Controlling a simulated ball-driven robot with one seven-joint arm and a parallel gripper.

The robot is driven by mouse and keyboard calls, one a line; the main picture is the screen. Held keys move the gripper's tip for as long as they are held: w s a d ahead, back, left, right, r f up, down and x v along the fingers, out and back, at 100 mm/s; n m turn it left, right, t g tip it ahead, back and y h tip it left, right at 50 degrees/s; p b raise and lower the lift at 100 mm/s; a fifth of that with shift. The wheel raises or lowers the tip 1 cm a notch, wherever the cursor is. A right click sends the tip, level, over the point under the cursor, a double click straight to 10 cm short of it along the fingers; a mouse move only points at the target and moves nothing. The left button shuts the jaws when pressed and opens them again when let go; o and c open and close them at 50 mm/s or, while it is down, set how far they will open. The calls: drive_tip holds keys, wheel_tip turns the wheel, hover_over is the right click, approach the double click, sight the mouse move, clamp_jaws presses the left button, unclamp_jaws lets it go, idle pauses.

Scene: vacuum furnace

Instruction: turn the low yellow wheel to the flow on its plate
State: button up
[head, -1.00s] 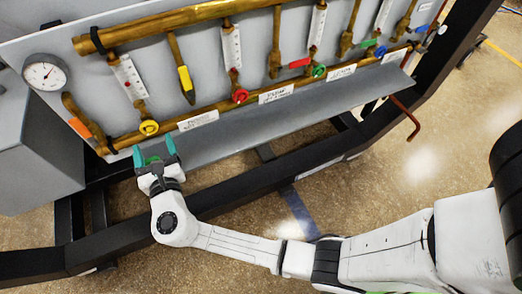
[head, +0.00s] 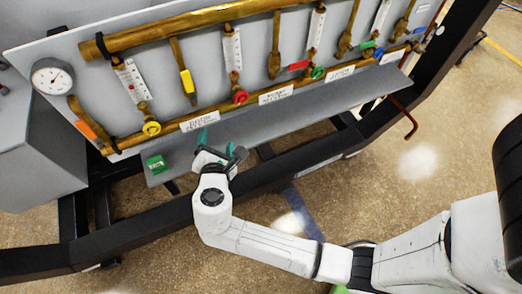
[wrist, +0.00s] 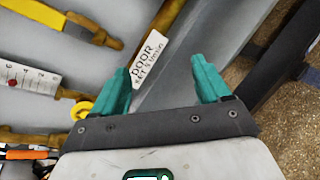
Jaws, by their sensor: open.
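The low yellow wheel (head: 152,128) sits on the lower brass pipe, below the leftmost white flow tube (head: 132,80). In the wrist view the yellow wheel (wrist: 81,110) is left of my fingers, partly covered by the left one. A white plate (head: 199,121) is mounted right of the wheel. In the wrist view the plate (wrist: 151,58) shows "DOOR" and a "SET" line with a flow in l/min, its figure unclear to me. My gripper (head: 219,144) is open and empty, below the plate and right of the wheel, apart from it.
A grey shelf (head: 275,124) runs under the pipe, with a green box (head: 156,164) at its left end. A yellow lever (head: 187,81) hangs above right of the wheel. A red wheel (head: 240,97) is farther right. A round gauge (head: 52,77) is at left.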

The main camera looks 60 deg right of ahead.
drive_tip(key=s+d+f+m+g+y+p, duration=0.2)
drive_tip(key=s+d+m+g, duration=0.3)
drive_tip(key=s+m, duration=0.4)
drive_tip(key=shift+s+d+f+m+y, duration=0.25)
drive_tip(key=shift+s+f+m+y, duration=0.1)
drive_tip(key=shift+s+y, duration=0.3)
drive_tip(key=s+a+f+m+g+y, duration=0.1)
drive_tip(key=s+a+m+y, duration=0.1)
drive_tip(key=s, duration=0.4)
drive_tip(key=s+a+m+g+y, duration=0.2)
drive_tip(key=s+a+m+y, duration=0.1)
drive_tip(key=s+m+y, duration=0.2)
drive_tip(key=shift+s+f+m, duration=0.35)
drive_tip(key=shift+s+m, duration=0.8)
drive_tip(key=shift+s, duration=0.1)
